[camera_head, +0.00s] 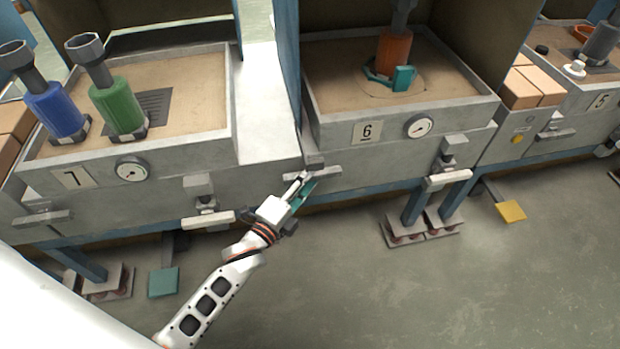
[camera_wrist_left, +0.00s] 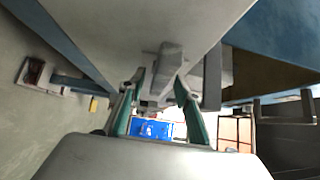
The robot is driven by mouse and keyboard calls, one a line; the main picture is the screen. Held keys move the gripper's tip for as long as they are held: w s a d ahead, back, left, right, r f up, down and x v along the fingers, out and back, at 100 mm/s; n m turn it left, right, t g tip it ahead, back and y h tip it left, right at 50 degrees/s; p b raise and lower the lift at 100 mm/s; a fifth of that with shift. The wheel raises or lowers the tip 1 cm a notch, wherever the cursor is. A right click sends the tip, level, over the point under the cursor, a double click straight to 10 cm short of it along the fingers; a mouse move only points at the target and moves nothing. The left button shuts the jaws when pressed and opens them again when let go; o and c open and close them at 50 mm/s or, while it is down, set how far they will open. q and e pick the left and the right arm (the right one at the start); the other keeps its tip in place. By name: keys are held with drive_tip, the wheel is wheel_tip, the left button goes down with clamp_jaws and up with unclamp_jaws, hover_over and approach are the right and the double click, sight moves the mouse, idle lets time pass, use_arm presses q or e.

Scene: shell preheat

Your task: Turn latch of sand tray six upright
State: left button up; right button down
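Sand tray six (camera_head: 470,110) is a grey box of sand with a "6" plate (camera_head: 367,132) and a dial on its front. Its left latch (camera_head: 326,171) is a pale bar on a grey mount at the lower left corner, partly hidden by my gripper; the bar looks roughly level. Its right latch (camera_head: 447,179) also has a level bar. My left gripper (camera_head: 304,184) is at the left latch. In the left wrist view, my teal fingers (camera_wrist_left: 160,88) stand apart, with the grey latch (camera_wrist_left: 166,62) between and just beyond the tips. Contact cannot be told. My right gripper is not visible.
Tray seven (camera_head: 185,140) with blue and green tools stands left, its latch bar (camera_head: 208,219) near my arm. Tray five (camera_head: 590,100) is at right. An orange tool (camera_head: 393,54) stands in tray six. Pedals (camera_head: 510,211) jut out below. The floor in front is clear.

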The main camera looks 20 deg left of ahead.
use_arm(q)
drive_tip(key=shift+w+d, duration=0.1)
drive_tip(key=shift+w, duration=0.2)
clamp_jaws()
drive_tip(key=shift+f, duration=0.1)
